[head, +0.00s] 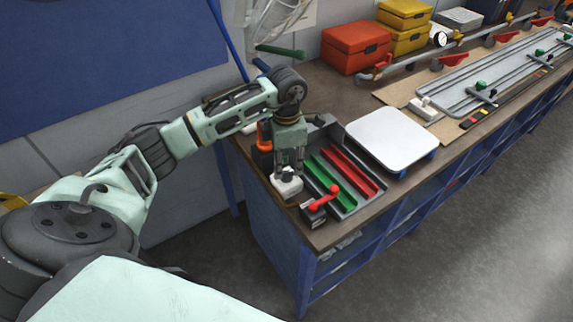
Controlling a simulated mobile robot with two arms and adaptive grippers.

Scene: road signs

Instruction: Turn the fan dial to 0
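My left gripper (287,172) points down at the near left corner of the workbench, right above a small white box (289,189). Its fingertips are at the top of this box, where a small dark part shows. I cannot tell whether the fingers touch it or are open or shut. The box may carry the fan dial, but the gripper covers its top, and no dial marking or number is readable. No fan can be made out for certain. My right gripper is not in view.
A small box with a red lever (322,198) stands close to the right of the white box. Behind are a tray with green and red channels (345,176) and a white square plate (388,138). An orange object (264,137) is left of the gripper. The bench's front edge is near.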

